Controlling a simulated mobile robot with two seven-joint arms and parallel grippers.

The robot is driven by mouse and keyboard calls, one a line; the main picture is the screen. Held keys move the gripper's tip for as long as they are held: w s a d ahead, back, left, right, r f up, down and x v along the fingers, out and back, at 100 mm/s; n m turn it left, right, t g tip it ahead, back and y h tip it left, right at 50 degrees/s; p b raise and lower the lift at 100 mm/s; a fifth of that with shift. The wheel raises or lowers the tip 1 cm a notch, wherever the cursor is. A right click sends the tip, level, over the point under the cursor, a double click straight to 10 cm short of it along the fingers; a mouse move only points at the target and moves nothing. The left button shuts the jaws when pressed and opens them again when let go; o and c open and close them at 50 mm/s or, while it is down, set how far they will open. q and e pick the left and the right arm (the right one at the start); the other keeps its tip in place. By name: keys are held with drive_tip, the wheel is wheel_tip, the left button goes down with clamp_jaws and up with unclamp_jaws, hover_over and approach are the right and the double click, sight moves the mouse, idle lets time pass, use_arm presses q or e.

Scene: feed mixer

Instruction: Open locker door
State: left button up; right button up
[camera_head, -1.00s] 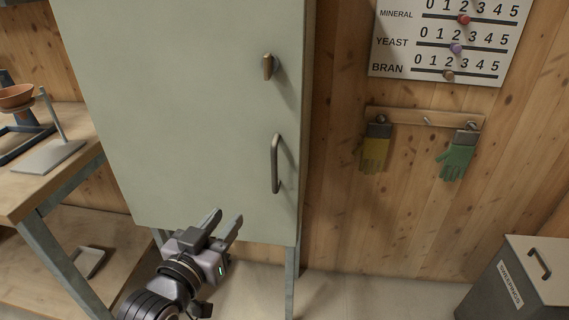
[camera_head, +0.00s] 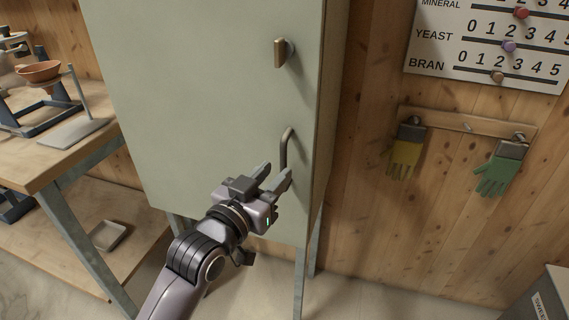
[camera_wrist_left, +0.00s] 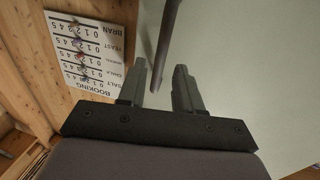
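The locker is a pale green-grey cabinet, and its door (camera_head: 205,90) is closed. A small brown latch knob (camera_head: 281,53) sits high on the door's right side. Below it is a dark vertical bar handle (camera_head: 285,147). My left gripper (camera_head: 278,175) is open at the lower part of the handle and hides its bottom end. In the left wrist view the two fingers (camera_wrist_left: 168,88) are apart, and the handle (camera_wrist_left: 166,50) runs down toward the gap between them. I cannot tell whether they touch it. My right gripper is not in view.
A wooden bench (camera_head: 50,165) with a scale and an orange bowl (camera_head: 40,72) stands left of the locker. Gloves (camera_head: 405,160) hang on the wall to the right, below a number board (camera_head: 490,50). A grey bin (camera_head: 545,300) is at the lower right.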

sight(282, 166)
use_arm(q)
drive_tip(key=shift+x, duration=2.25)
clamp_jaws()
